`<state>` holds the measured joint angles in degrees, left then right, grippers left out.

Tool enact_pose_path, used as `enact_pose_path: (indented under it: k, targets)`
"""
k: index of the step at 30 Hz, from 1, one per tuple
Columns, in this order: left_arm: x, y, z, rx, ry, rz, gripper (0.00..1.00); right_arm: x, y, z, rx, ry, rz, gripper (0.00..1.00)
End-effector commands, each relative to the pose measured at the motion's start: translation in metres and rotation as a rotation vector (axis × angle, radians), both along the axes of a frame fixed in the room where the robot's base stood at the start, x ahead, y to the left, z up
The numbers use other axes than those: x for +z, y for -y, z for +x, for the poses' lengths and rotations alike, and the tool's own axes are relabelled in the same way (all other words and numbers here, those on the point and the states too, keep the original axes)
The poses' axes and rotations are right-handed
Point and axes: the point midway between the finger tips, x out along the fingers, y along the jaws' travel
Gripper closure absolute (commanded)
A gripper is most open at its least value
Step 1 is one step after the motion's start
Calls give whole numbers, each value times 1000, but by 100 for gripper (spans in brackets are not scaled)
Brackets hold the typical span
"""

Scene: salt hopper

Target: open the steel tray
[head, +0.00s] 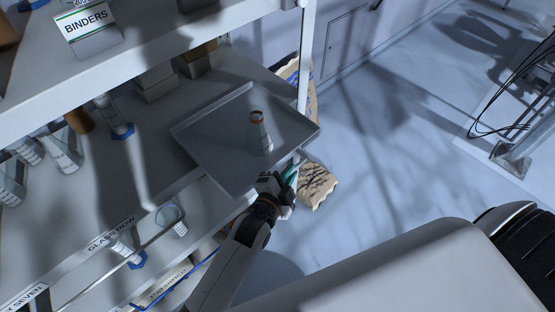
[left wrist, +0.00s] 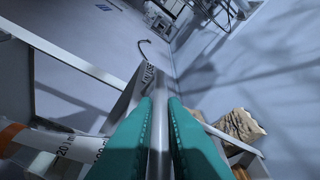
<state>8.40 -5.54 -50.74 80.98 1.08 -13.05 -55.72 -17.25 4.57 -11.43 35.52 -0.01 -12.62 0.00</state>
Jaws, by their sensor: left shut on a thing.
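The steel tray (head: 207,151) lies tilted in the picture across the front of the shelf, and its right part reaches out past the shelf edge. A glass flask with an orange rim (head: 259,136) stands upright on it. My left gripper (head: 290,176) is at the tray's near right edge. In the left wrist view its green fingers (left wrist: 158,135) are shut on the tray's thin rim (left wrist: 158,112). The flask (left wrist: 62,146) shows close beside the fingers there, with its orange band and printed scale. My right gripper is in neither view.
The shelf holds small boxes (head: 156,82), a cylinder with a blue foot (head: 118,118) and other glassware at left. A shelf post (head: 304,60) rises behind the tray. Paper sacks (head: 317,184) stand on the floor below. The floor at right is mostly clear.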

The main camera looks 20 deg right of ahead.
Motion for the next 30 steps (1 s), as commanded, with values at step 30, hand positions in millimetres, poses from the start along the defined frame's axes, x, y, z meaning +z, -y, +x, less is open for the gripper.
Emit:
enact_pose_path:
  k: [30]
  targets:
    - [-1, 3, -13, 0, -1, 0, 67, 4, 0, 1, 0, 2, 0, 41]
